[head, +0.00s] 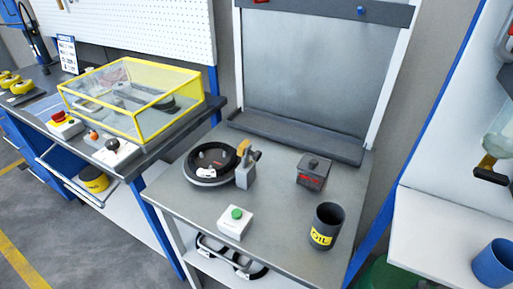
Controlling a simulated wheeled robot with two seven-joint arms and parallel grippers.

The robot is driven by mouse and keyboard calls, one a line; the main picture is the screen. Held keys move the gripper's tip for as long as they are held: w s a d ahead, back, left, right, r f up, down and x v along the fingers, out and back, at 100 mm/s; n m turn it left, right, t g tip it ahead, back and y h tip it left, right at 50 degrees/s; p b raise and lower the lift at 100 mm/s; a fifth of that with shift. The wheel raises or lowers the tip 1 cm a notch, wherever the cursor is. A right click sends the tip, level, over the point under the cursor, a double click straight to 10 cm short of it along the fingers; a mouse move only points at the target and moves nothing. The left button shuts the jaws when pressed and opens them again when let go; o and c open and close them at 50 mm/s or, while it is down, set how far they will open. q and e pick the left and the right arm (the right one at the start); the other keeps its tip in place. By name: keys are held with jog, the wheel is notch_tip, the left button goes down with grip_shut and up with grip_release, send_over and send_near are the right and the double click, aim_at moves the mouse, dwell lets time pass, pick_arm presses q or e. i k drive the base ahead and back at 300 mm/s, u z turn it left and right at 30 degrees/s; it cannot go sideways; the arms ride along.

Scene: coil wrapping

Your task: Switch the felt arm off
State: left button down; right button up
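A round black turntable (210,163) with a pale rim sits on the grey middle table. At its right edge stands a grey block (246,177) with a small tan and dark arm-like part (245,152) on top; I cannot tell for sure that this is the felt arm. A white box with a green button (236,214) stands in front of the turntable. On the left bench, a white box with a red button (64,123) stands beside a yellow-framed clear case (130,95). Neither of my grippers shows in the head view.
A dark OIL can (326,227) stands at the table's front right, with a small dark lidded box (313,170) behind it. Small knobs (112,145) sit on the left bench's front edge. A blue cup (494,262) stands on the right shelf. The table's front right surface is partly clear.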

aim_at(245, 149)
jog(key=u, duration=1.5)
jog(key=k, duration=1)
jog(key=z, duration=1.75)
jog(key=i, duration=0.5)
